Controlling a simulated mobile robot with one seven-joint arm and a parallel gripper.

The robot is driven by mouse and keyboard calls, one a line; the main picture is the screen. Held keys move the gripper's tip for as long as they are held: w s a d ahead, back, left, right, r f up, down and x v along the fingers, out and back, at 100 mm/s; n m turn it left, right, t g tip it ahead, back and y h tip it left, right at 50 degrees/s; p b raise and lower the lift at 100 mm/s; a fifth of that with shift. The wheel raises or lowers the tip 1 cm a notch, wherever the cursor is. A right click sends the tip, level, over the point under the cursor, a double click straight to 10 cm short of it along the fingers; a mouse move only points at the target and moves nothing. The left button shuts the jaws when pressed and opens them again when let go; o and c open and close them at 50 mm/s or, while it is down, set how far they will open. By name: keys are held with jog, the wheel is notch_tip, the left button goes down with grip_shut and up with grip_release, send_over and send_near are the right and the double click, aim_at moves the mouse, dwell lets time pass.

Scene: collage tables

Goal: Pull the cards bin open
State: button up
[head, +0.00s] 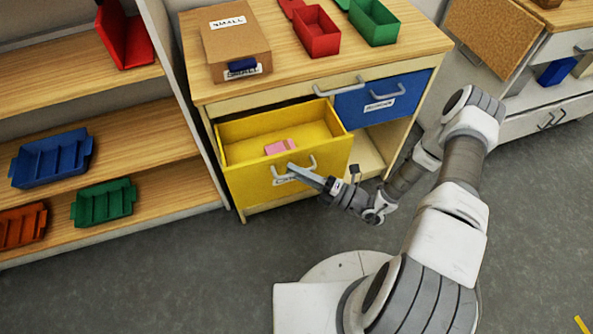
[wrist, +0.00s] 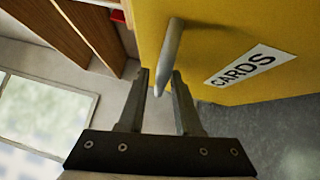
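The yellow cards bin (head: 240,177) stands pulled out from the front of a wooden cabinet in the head view, and a pink item (head: 280,146) lies inside it. Its grey handle (head: 312,166) is on the front face. In the wrist view the bin's yellow front (wrist: 215,30) carries a CARDS label (wrist: 247,64). My gripper (head: 294,170) is at the handle.
A blue drawer (head: 382,96) sits shut to the right of the bin. The cabinet top (head: 285,45) holds a cardboard box (head: 226,42), a red bin (head: 316,32) and a green bin (head: 374,22). Shelves (head: 110,140) stand at the left. Grey floor before the cabinet is clear.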

jog(key=shift+o, duration=0.6)
jog(key=v, duration=1.7)
jog(key=shift+s+d, duration=0.15)
jog(key=shift+r, duration=0.15)
jog(key=s+a+r+m+g+h+p, duration=0.1)
jog(key=r+m+h, duration=0.4)
jog(key=r+m, duration=0.5)
jog(key=s+a+r+m+g+h+p, duration=0.1)
jog(key=s+r+m+h+p, duration=0.3)
jog(key=r+m, duration=0.7)
jog(key=s+a+r+m+g+h+p, duration=0.1)
jog(key=r+m+h, duration=0.7)
jog(key=r, duration=1.8)
jog(key=s+m+p, duration=0.1)
jog(key=m+p, duration=0.1)
jog(key=shift+s+a+m+g, duration=0.2)
jog(key=shift+a+m+g, duration=0.1)
jog(key=shift+m, duration=0.1)
